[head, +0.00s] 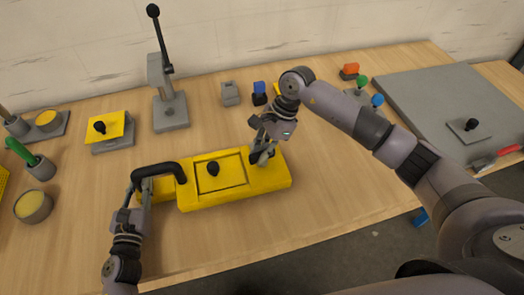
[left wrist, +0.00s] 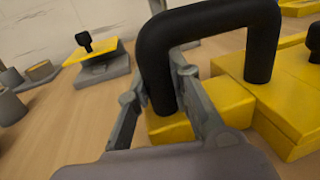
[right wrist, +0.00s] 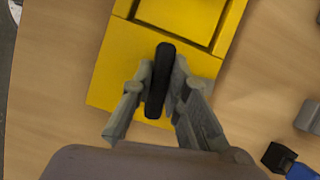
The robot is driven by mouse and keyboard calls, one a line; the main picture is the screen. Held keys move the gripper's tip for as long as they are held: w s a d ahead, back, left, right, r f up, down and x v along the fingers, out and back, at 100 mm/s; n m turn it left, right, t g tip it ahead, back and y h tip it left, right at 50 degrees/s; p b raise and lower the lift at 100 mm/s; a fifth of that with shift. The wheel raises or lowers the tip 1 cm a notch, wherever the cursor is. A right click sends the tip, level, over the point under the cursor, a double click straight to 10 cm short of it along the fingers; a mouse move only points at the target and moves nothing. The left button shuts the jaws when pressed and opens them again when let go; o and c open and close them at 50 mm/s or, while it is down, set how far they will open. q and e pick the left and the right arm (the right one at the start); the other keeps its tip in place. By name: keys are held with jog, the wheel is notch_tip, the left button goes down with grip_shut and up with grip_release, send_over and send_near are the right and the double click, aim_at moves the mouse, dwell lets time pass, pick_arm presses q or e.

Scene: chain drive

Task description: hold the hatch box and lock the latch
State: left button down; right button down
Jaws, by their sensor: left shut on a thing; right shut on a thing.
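The yellow hatch box (head: 235,201) lies on the wooden table, with a square hatch lid and a black knob (head: 213,168) on top. A black arched handle (head: 160,167) stands at its left end. My left gripper (head: 146,185) is shut on one leg of this handle; the left wrist view shows the fingers (left wrist: 160,95) on either side of the leg. My right gripper (head: 262,150) is at the right end of the box. In the right wrist view its fingers (right wrist: 155,105) are shut on a black elongated latch (right wrist: 160,80) on the yellow top.
A grey lever stand (head: 170,110) and a yellow-lidded block (head: 110,130) stand behind the box. Small coloured blocks and knobs are at the back right, near a large grey plate (head: 440,95). Cups (head: 33,207) stand at the left. The table in front of the box is clear.

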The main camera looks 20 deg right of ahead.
jog(key=n, duration=0.2)
jog(key=n+g, duration=0.1)
jog(key=n, duration=0.1)
jog(key=shift+g+h, duration=0.3)
jog(key=shift+h, duration=0.1)
jog(key=n+g+h, duration=0.1)
jog(key=n, duration=0.3)
jog(key=n+g+h, duration=0.1)
jog(key=n, duration=0.3)
jog(key=shift+n+h, duration=0.9)
jog(key=shift+n, duration=1.2)
jog(key=c, duration=1.6)
grip_release()
jog(key=shift+o, duration=0.2)
